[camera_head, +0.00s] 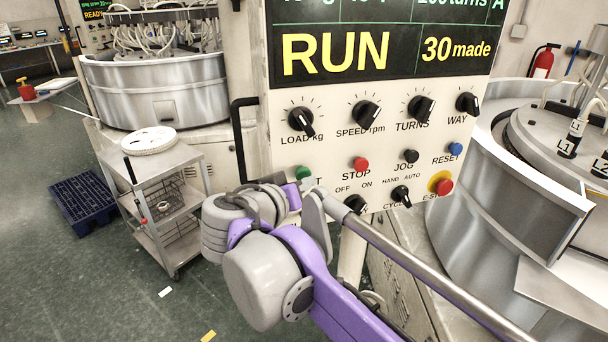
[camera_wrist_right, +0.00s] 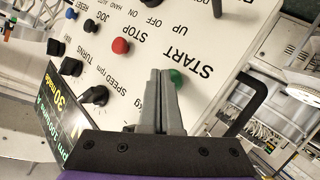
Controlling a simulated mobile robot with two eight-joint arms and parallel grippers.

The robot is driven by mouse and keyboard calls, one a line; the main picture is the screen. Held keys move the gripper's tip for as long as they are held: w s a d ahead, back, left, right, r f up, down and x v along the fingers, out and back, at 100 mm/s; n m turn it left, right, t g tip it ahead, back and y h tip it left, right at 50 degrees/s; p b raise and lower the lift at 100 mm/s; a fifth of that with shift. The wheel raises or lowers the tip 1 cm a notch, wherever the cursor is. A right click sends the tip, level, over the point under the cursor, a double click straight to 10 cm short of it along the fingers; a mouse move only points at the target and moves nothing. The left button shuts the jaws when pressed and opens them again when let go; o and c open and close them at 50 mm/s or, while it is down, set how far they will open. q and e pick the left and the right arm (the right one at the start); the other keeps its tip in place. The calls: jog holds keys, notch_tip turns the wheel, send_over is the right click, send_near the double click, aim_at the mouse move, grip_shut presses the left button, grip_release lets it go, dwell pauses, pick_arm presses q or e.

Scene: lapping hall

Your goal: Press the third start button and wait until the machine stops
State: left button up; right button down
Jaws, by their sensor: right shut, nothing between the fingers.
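The control panel (camera_head: 330,142) faces me under a dark display (camera_head: 385,45) that reads RUN and 30 made. The green START button (camera_head: 303,172) is at the panel's left, partly hidden with its label by my right wrist. In the right wrist view my right gripper (camera_wrist_right: 162,98) is shut and empty. Its fingertips overlap the edge of the green START button (camera_wrist_right: 177,78); I cannot tell whether they touch it. The red STOP button (camera_head: 361,163) is to the right of START. My left gripper is not in view.
The panel also has several black knobs, a blue RESET button (camera_head: 455,149) and a red emergency stop (camera_head: 444,187). A steel trolley (camera_head: 183,158) stands at the left, with a dark blue pallet (camera_head: 88,203) on the floor beyond. A round machine (camera_head: 470,190) stands at the right.

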jog(key=shift+s+d, duration=0.1)
jog(key=shift+s, duration=0.15)
jog(key=shift+s+d+p, duration=0.15)
jog(key=shift+s+d, duration=0.1)
jog(key=shift+s, duration=0.55)
jog(key=shift+s+d+p, duration=0.1)
jog(key=shift+s+d, duration=0.2)
jog(key=shift+s, duration=0.45)
jog(key=shift+s+d+p, duration=0.15)
jog(key=shift+s+d, duration=0.1)
jog(key=shift+s, duration=0.55)
jog(key=s+d+f+g+y, duration=0.1)
jog(key=s+d+f+g, duration=0.25)
jog(key=d+f, duration=0.4)
jog(key=s+d+f+g, duration=0.3)
jog(key=s+d+f, duration=0.1)
jog(key=d+f, duration=0.4)
jog(key=s+d+f+y, duration=0.1)
jog(key=s+f+y, duration=0.1)
jog(key=s+f, duration=0.3)
jog(key=s+d+f+g+y, duration=0.1)
jog(key=s+f+y, duration=0.2)
jog(key=s+f, duration=0.3)
notch_tip(320, 180, down, 4)
jog(key=shift+d+f+m, duration=0.1)
jog(key=shift+d+m, duration=0.1)
jog(key=shift+m, duration=0.1)
